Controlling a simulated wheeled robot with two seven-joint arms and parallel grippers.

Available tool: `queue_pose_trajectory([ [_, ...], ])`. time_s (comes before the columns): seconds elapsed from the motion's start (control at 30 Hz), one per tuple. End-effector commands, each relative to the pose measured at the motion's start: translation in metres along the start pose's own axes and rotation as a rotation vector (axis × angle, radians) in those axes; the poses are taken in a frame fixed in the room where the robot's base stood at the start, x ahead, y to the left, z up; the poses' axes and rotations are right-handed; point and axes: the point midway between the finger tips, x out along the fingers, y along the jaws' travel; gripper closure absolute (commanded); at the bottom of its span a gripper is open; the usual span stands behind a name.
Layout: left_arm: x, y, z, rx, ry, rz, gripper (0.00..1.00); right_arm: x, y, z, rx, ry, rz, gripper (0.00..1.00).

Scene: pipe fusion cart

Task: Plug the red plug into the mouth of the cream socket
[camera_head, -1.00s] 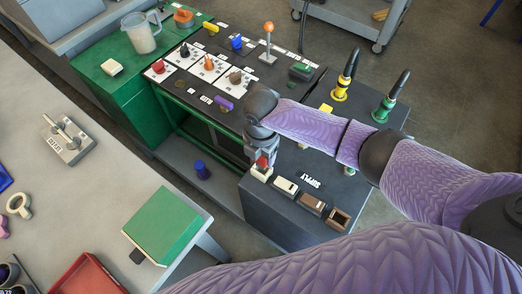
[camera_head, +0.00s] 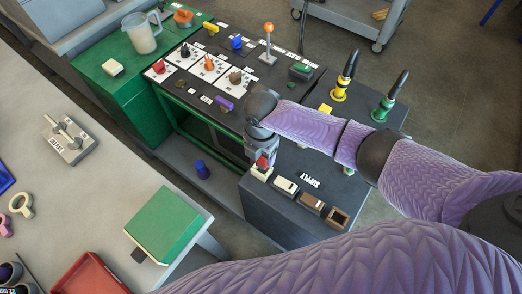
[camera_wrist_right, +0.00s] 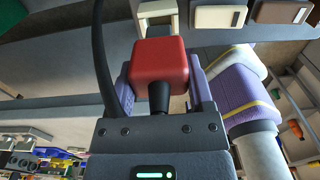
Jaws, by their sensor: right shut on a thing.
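My right gripper (camera_head: 262,156) points down over the front left part of the dark cart top and is shut on the red plug (camera_head: 263,162). The red plug is a block that also shows large between the fingers in the right wrist view (camera_wrist_right: 160,66). A black cable runs beside it there. The cream socket (camera_head: 261,174) sits right below the plug in the head view. In the wrist view the socket (camera_wrist_right: 158,14) shows just beyond the plug, partly covered by it. The mouth is hidden, so I cannot tell whether the plug is inside it. My left gripper is out of view.
A cream-topped socket (camera_head: 286,186), a brown socket (camera_head: 311,203) and an open brown box (camera_head: 338,218) line the cart's front edge. Yellow (camera_head: 340,86) and green (camera_head: 383,110) upright handles stand behind my arm. A purple piece (camera_head: 224,104) lies left of the gripper.

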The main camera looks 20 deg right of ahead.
Motion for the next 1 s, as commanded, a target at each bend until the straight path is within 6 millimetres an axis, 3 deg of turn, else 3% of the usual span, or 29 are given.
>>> queue_pose_trajectory([
  [1.0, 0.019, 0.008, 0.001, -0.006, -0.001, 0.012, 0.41, 0.025, 0.000, 0.000, 0.000, 0.000, 0.000, 1.00],
])
